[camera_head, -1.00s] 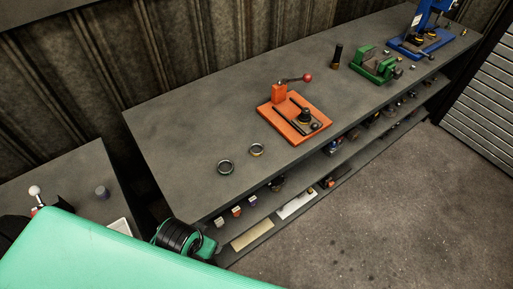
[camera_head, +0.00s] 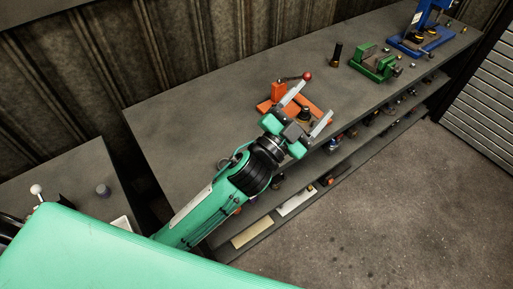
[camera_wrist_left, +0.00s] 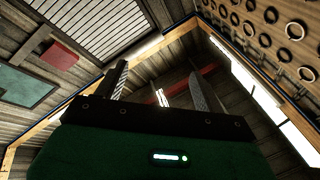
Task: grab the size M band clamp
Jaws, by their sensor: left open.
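Two ring-shaped clamps lay on the grey workbench (camera_head: 165,125) in the earlier head view; my left arm now covers that spot and I cannot make them out. No size mark can be read. My left gripper (camera_head: 307,109) is open and empty, above the bench in front of the orange fixture. Its two fingers also show in the left wrist view (camera_wrist_left: 157,80), pointing up toward the roof, with nothing between them. My right gripper is not in view.
The orange fixture (camera_head: 279,92) with a red-knobbed lever stands just beyond my left gripper. A green vise (camera_head: 372,66) and a blue press (camera_head: 424,45) stand farther right. A shelf with small parts runs below the bench. In the left wrist view, several rings (camera_wrist_left: 295,31) hang on a wall board.

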